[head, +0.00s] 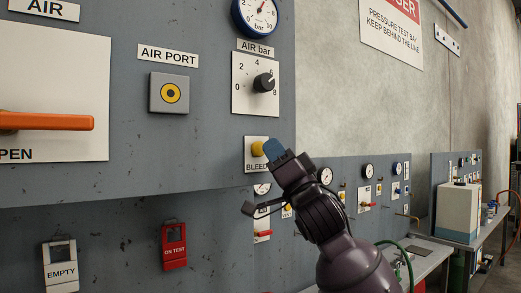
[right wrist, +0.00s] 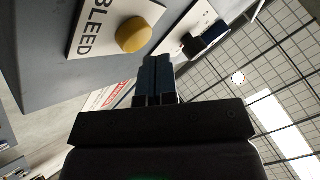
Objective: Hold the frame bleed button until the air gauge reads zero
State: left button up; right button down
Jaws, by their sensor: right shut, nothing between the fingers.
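The yellow bleed button (head: 258,148) sits on a white plate marked BLEED (head: 256,166), low on the right side of the grey panel. It also shows in the right wrist view (right wrist: 134,36), standing out from its plate. My right gripper (head: 275,150) is shut and empty, its blue fingertips just beside the button. In the right wrist view the fingertips (right wrist: 155,68) are close to the button; I cannot tell whether they touch it. The air gauge (head: 257,17) is cut by the top edge; its needle points upward, clear of the zero end. My left gripper is out of view.
A black knob (head: 264,82) sits above the button. An air port (head: 169,93) and an orange lever (head: 45,121) are further left. A red ON TEST tag (head: 174,247) and a white EMPTY tag (head: 61,266) hang below. More gauge panels stand behind at right.

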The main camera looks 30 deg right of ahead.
jog(key=shift+w, duration=0.35)
jog(key=shift+w, duration=0.45)
dwell(1.4)
dwell(0.6)
jog(key=shift+s, duration=0.15)
dwell(0.6)
jog(key=shift+s, duration=0.75)
jog(key=s, duration=0.5)
jog(key=shift+d+p, duration=0.2)
jog(key=shift+p, duration=0.15)
dwell(0.4)
